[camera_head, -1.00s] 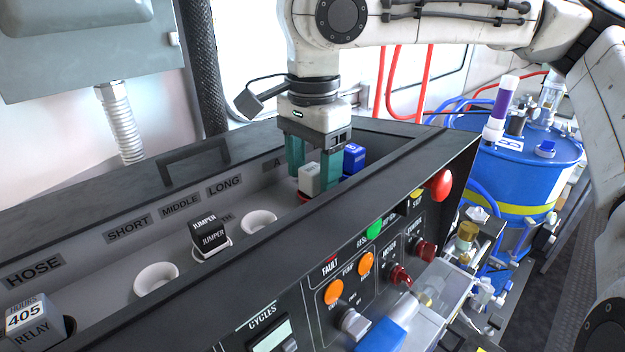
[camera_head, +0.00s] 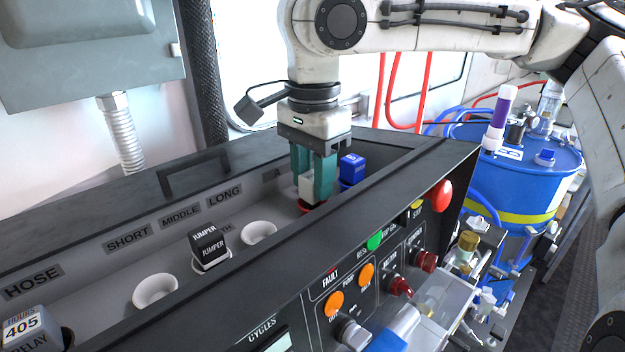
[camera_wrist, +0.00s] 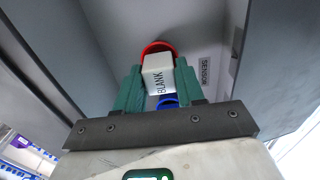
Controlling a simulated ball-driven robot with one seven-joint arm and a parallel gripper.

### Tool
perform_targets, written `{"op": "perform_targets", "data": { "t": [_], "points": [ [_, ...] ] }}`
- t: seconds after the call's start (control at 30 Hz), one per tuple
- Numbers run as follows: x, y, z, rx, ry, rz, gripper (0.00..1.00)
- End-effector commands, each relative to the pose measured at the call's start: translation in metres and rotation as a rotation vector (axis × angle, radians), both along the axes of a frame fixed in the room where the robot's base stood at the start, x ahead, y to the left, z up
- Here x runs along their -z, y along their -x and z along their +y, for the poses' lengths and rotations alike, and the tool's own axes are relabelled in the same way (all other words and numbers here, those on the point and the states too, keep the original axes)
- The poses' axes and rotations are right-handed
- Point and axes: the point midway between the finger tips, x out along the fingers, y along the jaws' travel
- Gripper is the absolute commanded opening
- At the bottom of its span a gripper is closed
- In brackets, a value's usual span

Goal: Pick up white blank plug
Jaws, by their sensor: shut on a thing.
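The white blank plug (camera_head: 306,187) stands in a red-rimmed socket (camera_head: 305,206) in the recessed tray of the black console. In the wrist view the plug (camera_wrist: 158,75) shows the word BLANK, with the red ring (camera_wrist: 158,47) around its far end. My gripper (camera_head: 314,180) points down, and its two green fingers are shut on the plug from both sides. In the wrist view the gripper (camera_wrist: 159,85) has a finger on each side of the plug. The plug's lower end is partly hidden by the fingers and the console edge.
A blue plug (camera_head: 351,168) stands close to the right of my fingers. A black jumper plug (camera_head: 209,243) and empty white sockets (camera_head: 259,233) lie to the left. The console's raised front edge (camera_head: 290,240) runs along the near side.

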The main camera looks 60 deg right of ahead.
Motion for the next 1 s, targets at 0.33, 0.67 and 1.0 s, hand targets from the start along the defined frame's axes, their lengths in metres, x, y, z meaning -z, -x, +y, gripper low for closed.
{"op": "perform_targets", "data": {
  "t": [0.33, 0.67, 1.0],
  "points": [
    [-0.054, 0.023, 0.006, 0.001, 0.002, -0.005, 0.07],
    [-0.101, 0.086, 0.024, 0.002, 0.001, -0.003, 0.07],
    [-0.121, 0.127, 0.037, 0.001, 0.0, -0.001, 0.07]
  ]
}}
